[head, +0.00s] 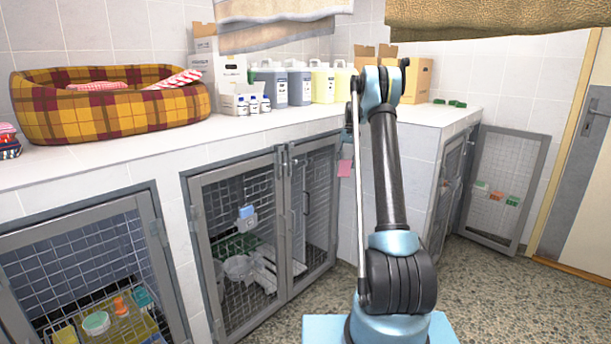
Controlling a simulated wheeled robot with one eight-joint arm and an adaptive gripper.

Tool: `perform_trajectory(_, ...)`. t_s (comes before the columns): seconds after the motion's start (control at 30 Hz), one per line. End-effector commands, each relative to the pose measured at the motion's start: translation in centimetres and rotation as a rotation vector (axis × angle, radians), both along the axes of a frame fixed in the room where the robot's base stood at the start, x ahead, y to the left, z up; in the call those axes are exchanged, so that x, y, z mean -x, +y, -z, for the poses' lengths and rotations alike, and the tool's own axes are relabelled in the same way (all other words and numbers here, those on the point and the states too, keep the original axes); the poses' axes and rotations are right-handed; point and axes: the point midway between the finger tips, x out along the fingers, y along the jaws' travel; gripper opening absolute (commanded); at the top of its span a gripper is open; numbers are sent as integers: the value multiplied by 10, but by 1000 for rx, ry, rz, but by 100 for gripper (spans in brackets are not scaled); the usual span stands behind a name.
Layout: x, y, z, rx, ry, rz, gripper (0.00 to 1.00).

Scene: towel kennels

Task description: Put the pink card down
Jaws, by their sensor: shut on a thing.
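A small pink card (345,168) shows just left of my upright arm, in front of the white tiled side of the counter. It looks flat and upright. I cannot tell from this view whether it touches the wall or hangs clear of it. My arm rises in the middle of the view and bends at its top, above the counter edge.
The white counter (180,140) carries a plaid pet bed (100,120), bottles and jugs (300,85), and boxes. Mesh kennel doors (240,250) line its front. Another mesh door (500,190) stands open at right. Towels (480,18) hang overhead. Speckled floor (500,300) is clear at right.

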Motion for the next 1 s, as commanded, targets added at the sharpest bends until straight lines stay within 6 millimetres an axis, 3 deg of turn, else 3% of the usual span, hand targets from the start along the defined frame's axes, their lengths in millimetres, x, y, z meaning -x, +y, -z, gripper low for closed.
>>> perform_trajectory(0.37,49,-1,87,0,0,1,27)
perform_trajectory(0.7,121,-1,164,0,0,1,27)
perform_trajectory(1.0,189,0,212,0,0,2,27)
